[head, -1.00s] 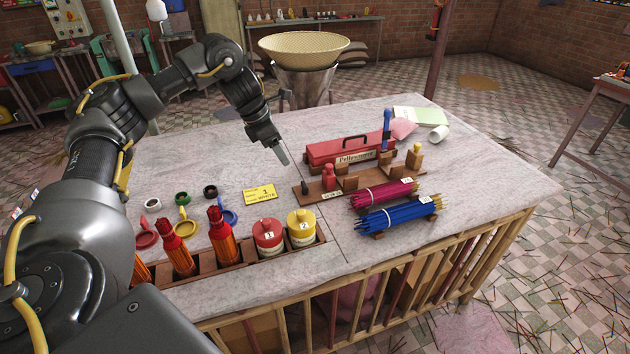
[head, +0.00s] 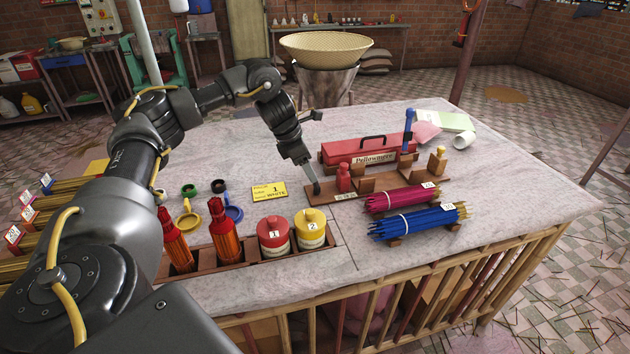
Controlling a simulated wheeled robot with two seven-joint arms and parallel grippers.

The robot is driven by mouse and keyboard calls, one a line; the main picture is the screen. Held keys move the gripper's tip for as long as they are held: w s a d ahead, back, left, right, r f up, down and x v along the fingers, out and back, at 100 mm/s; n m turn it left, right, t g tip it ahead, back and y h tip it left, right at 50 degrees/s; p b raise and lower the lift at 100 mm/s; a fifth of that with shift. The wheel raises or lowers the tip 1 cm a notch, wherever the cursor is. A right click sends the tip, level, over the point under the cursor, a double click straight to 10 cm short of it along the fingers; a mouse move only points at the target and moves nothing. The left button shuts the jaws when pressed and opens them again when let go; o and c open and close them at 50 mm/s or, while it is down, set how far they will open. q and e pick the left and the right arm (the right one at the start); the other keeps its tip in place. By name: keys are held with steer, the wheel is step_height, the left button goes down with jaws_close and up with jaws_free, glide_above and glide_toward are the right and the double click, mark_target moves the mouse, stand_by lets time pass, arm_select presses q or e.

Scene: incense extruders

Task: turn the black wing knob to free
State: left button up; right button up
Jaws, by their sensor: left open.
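A small dark piece, which looks like the black wing knob (head: 317,188), stands at the left end of a low brown wooden stand (head: 350,195). It is too small, and too close to my fingers, to make out its wings or which way they point. My left gripper (head: 312,178) points down from above and reaches the knob. Its jaws are open, but the gap between the fingers is hard to see. I cannot tell whether the fingers touch the knob or are just around it. My right gripper is not in view.
A red piece (head: 344,178) and wooden blocks stand on the stand, close right of my fingers. A red toolbox (head: 366,150) is behind. Magenta (head: 402,199) and blue stick bundles (head: 418,221) lie in front. A yellow card (head: 269,191) lies left. Red (head: 273,235) and yellow jars (head: 311,228) stand nearer.

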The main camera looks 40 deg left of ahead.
mark_target(317, 184)
arm_select(q)
steer(key=x, duration=0.6)
steer(key=shift+p, duration=0.3)
steer(key=c, duration=1)
